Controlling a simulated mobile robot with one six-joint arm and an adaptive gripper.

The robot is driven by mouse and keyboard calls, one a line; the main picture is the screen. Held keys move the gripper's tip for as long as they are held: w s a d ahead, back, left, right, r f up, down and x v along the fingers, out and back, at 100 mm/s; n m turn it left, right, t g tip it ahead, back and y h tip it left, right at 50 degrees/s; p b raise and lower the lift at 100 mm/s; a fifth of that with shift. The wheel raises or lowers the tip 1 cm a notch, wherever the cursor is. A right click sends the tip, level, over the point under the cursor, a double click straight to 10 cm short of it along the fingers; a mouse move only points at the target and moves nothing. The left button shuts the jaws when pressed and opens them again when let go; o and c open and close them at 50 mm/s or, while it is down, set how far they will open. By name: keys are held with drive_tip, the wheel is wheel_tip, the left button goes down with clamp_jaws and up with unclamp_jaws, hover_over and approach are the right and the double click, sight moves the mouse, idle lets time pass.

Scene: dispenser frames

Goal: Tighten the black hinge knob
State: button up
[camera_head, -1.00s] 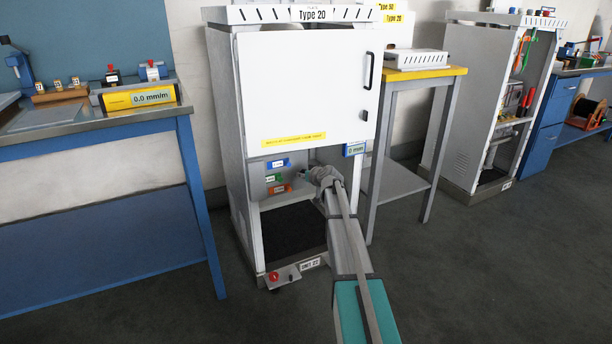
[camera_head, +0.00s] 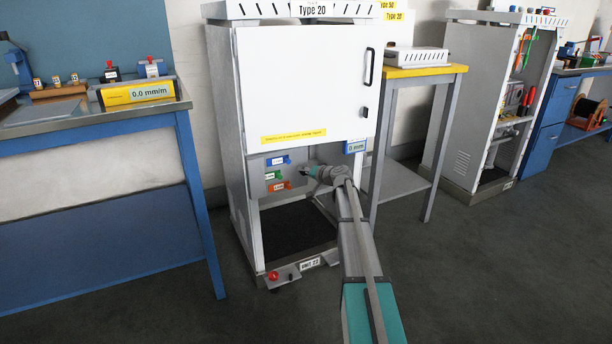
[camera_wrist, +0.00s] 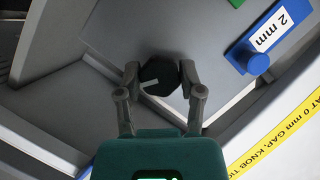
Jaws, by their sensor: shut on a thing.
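The black hinge knob (camera_wrist: 158,75) shows in the wrist view as a dark round knob with a pale pointer line on its face. My gripper (camera_wrist: 160,80) has one fingertip on each side of it and is shut on it. In the head view my gripper (camera_head: 305,171) reaches into the open lower bay of the white cabinet (camera_head: 300,90). The knob is too small and too covered to make out there.
A blue "2 mm" tag (camera_wrist: 268,35) sits beside the knob in the wrist view. The white door's yellow strip (camera_head: 294,136) hangs above. A yellow-topped table (camera_head: 425,72) stands to the right.

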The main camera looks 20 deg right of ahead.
drive_tip(key=m+b, duration=0.1)
drive_tip(key=m+t+y+b, duration=0.1)
drive_tip(key=m, duration=0.1)
drive_tip(key=m+y+b, duration=0.1)
drive_tip(key=m, duration=0.1)
drive_tip(key=shift+f+t+b, duration=0.25)
drive_tip(key=shift+t+b, duration=0.05)
drive_tip(key=shift+b, duration=0.05)
drive_tip(key=m+t+b, duration=0.1)
drive_tip(key=m, duration=0.1)
drive_tip(key=m+y+b, duration=0.1)
drive_tip(key=m, duration=0.1)
drive_tip(key=shift+r+m+t+b, duration=0.1)
drive_tip(key=shift+m+t+b, duration=0.3)
drive_tip(key=o, duration=1.2)
drive_tip(key=shift+c, duration=0.2)
drive_tip(key=shift+s, duration=0.15)
